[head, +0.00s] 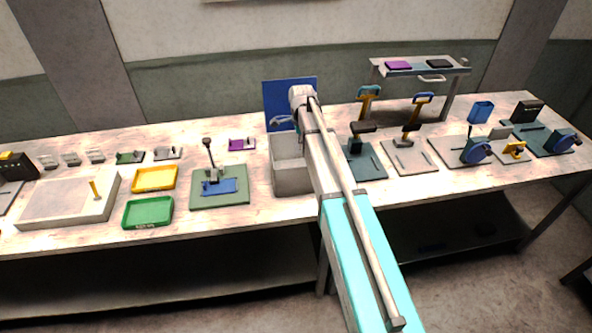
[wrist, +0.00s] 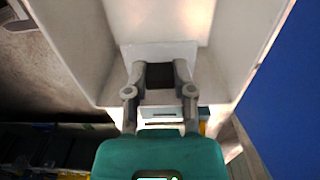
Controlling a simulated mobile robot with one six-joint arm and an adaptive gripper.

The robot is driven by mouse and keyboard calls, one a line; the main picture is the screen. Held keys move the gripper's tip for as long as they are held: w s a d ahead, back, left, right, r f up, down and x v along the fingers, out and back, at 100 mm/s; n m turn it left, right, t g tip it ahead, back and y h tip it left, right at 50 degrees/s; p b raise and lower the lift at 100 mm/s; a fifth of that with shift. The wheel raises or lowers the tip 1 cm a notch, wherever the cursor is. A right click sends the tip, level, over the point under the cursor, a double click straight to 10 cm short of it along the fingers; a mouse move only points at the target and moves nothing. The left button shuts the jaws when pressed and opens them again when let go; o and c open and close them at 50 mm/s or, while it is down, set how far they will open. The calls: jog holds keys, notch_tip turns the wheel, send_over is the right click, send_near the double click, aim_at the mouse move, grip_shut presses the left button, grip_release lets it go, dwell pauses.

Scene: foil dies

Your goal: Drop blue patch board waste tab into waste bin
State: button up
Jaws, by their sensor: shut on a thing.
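The waste bin (head: 293,182) is an open pale grey box near the middle of the bench. My gripper (head: 281,121) is over the bin, seen small in the head view. In the wrist view my gripper (wrist: 159,72) points into the pale-walled bin (wrist: 231,45). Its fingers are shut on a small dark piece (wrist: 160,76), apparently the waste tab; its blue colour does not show. A pale block shape lies just past the fingertips, and I cannot tell whether it is held. A blue board (head: 218,187) lies on a green lever fixture (head: 235,198) left of the bin.
A blue upright panel (head: 289,91) stands behind the bin and fills the right side of the wrist view (wrist: 290,90). Yellow (head: 154,179) and green trays (head: 148,212) lie to the left. Several lever fixtures and a raised shelf (head: 415,66) stand to the right.

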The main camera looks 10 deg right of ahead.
jog(key=o, duration=0.8)
dwell(0.4)
jog(key=s+n, duration=0.6)
jog(key=s, duration=0.3)
jog(key=s+f+n+b, duration=0.1)
jog(key=s+n, duration=0.5)
jog(key=s, duration=0.4)
jog(key=s+f+n+b, duration=0.1)
jog(key=s+n, duration=0.5)
jog(key=s, duration=0.4)
jog(key=shift+a+f, duration=0.1)
jog(key=shift+f, duration=0.05)
